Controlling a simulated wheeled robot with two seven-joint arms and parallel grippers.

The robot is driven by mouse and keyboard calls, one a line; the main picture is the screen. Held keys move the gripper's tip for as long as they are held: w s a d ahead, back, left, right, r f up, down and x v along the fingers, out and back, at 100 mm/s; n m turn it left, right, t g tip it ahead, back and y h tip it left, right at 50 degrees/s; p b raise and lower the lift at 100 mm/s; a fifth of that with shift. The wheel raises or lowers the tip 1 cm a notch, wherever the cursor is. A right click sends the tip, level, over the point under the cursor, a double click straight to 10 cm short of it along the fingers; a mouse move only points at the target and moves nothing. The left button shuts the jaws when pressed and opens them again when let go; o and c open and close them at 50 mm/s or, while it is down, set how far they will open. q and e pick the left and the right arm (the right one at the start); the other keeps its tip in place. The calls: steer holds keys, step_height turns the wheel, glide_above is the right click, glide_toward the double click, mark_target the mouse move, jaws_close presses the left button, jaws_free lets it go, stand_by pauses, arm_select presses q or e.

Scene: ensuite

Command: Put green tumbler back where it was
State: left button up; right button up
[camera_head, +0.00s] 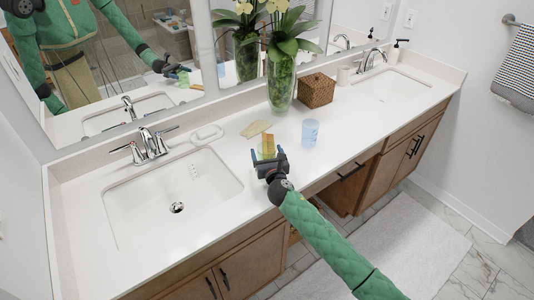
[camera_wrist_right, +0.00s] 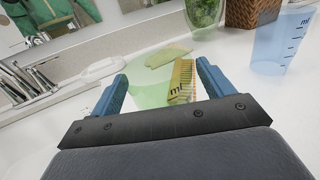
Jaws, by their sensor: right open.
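The green tumbler (camera_head: 259,153) is translucent and stands on the white counter, right of the left sink. It also shows in the right wrist view (camera_wrist_right: 150,97), between the blue fingers. My right gripper (camera_head: 268,161) is open, with one finger on each side of the tumbler in the wrist view (camera_wrist_right: 160,88); I cannot tell whether they touch it. A yellow-brown brush-like thing (camera_wrist_right: 183,80) shows in or behind the tumbler; I cannot tell which. My left gripper is not in view.
Behind are a beige flat pad (camera_head: 256,129), a glass vase with orchids (camera_head: 281,88) and a woven box (camera_head: 316,90). The left sink (camera_head: 170,195) and its faucet (camera_head: 151,143) lie left. The front counter strip is clear.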

steer(key=shift+r, duration=0.1)
steer(key=shift+s, duration=0.15)
steer(key=shift+b+v, duration=0.45)
steer(key=shift+v, duration=0.75)
steer(key=b+v, duration=0.2)
steer(key=v, duration=0.6)
steer(key=shift+s+d, duration=0.1)
steer(key=shift+s, duration=0.1)
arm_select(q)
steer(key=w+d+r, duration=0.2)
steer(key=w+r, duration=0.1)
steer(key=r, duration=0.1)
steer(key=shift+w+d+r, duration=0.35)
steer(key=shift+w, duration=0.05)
arm_select(e)
steer(key=shift+s+d, duration=0.15)
steer(key=shift+s, duration=0.3)
